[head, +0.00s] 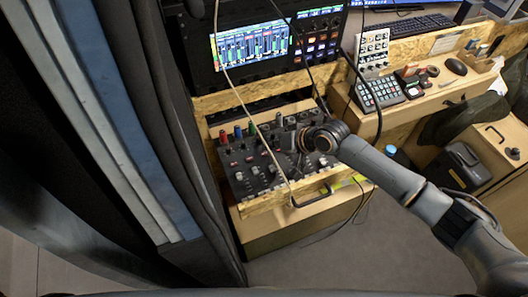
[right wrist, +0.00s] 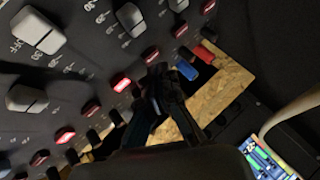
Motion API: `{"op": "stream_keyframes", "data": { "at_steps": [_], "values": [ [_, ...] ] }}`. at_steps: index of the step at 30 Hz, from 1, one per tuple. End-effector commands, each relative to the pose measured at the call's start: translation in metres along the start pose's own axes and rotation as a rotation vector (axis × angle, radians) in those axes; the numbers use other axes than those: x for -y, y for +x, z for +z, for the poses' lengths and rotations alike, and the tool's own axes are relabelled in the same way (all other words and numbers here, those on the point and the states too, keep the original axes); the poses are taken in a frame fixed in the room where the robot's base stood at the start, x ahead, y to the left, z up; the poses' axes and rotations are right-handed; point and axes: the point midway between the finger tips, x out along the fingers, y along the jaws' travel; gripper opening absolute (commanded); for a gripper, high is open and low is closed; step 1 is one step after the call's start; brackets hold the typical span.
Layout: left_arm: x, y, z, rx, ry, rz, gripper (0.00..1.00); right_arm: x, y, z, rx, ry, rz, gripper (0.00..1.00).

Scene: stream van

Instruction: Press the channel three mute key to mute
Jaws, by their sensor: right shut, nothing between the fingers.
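The black mixer (head: 262,165) stands on a wooden ledge below the screens, with grey fader caps and coloured plugs along its back edge. In the right wrist view a slanting row of red keys (right wrist: 150,54) crosses its panel. One key (right wrist: 121,84) glows brighter than the others. I cannot read which key belongs to channel three. My right gripper (head: 302,139) is over the right part of the mixer, shut and empty. Its dark fingertips (right wrist: 158,78) are close beside the key row; contact cannot be told. My left gripper is out of view.
A red plug (right wrist: 205,52) and a blue plug (right wrist: 187,68) sit along the mixer's edge. Loose cables hang across the mixer. A keypad (head: 379,93) and a mouse (head: 455,66) are on the right-hand shelf. A dark curtain closes off the left.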

Motion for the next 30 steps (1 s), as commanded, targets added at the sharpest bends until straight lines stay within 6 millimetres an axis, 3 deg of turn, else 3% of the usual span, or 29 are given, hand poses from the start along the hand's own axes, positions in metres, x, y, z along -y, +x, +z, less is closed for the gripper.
{"op": "stream_keyframes", "data": {
  "at_steps": [23,30],
  "values": [
    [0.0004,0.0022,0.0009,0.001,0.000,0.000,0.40,-0.0049,0.0066,0.0054,0.001,0.001,0.001,0.00],
    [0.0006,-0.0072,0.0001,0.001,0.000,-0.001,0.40,-0.0008,0.0013,0.0019,0.002,0.001,0.001,0.00]
  ]
}}
